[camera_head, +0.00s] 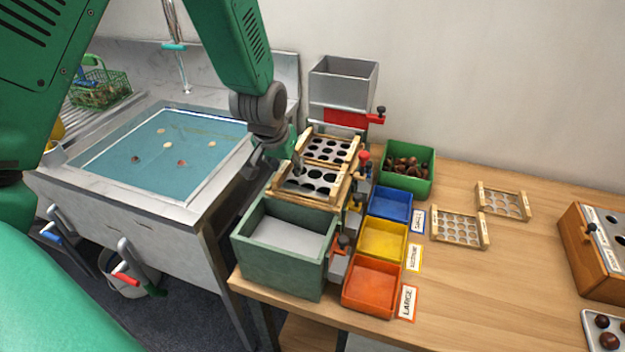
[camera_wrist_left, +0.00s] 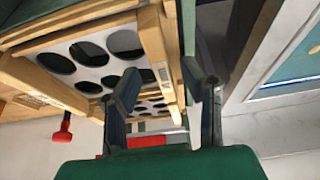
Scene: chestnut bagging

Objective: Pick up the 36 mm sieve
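A wooden-framed sieve with large round holes (camera_head: 312,181) sits tilted on the sorting stand, in front of a second framed sieve with smaller holes (camera_head: 330,149). No size marking is readable, so I cannot tell which is 36 mm. My left gripper (camera_head: 272,160) is at the left side of the large-hole sieve. In the left wrist view its fingers (camera_wrist_left: 165,92) are apart, with the sieve's wooden side rail (camera_wrist_left: 153,40) passing between or just beyond them; contact is not clear. The large-hole plate (camera_wrist_left: 100,55) shows from below. My right gripper is not in view.
A green-grey box (camera_head: 285,240) stands below the sieves. Blue (camera_head: 390,205), yellow (camera_head: 382,240) and orange (camera_head: 371,287) bins stand to the right. Two loose sieves (camera_head: 459,229) (camera_head: 503,201) lie on the table. A hopper (camera_head: 342,83) stands behind; a sink (camera_head: 165,150) is left.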

